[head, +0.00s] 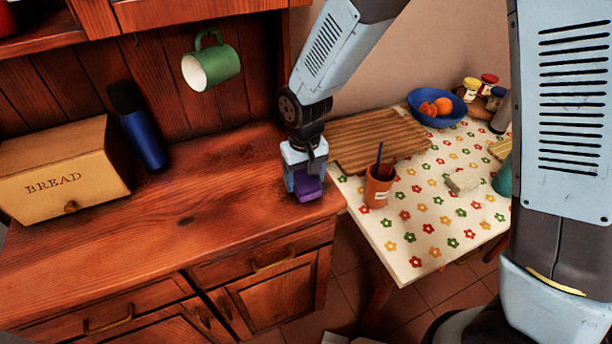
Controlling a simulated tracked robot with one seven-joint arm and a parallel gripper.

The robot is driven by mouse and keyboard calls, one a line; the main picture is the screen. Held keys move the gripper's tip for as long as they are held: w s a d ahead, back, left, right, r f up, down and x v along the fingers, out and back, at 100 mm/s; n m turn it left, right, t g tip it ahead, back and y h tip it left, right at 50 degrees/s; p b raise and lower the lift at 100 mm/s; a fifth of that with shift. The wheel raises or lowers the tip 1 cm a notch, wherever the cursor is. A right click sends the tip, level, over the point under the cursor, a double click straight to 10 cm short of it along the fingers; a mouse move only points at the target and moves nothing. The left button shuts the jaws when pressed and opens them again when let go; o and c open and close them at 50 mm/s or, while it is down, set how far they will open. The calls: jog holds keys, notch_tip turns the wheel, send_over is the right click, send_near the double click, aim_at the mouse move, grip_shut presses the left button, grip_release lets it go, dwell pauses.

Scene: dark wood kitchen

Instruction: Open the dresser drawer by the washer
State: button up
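My gripper (307,188) points down at the right end of the dresser top, behind and above the right drawer's handle. Something purple shows at its tip; I cannot tell whether it is part of the fingers or a held thing. The finger gap is hidden. No washer can be made out.
A bread box (65,170) and a blue bottle (145,140) stand on the dresser. A green mug (212,64) hangs above. At right, a table with a flowered cloth (425,225) holds a terracotta cup (377,190) and a blue bowl (425,101). Floor shows between dresser and table.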

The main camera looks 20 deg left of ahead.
aim_at(307, 180)
jog(key=shift+o, duration=1.2)
jog(key=shift+f, duration=0.1)
notch_tip(307, 180, up, 14)
jog(key=shift+d+f, duration=0.2)
jog(key=shift+d, duration=0.1)
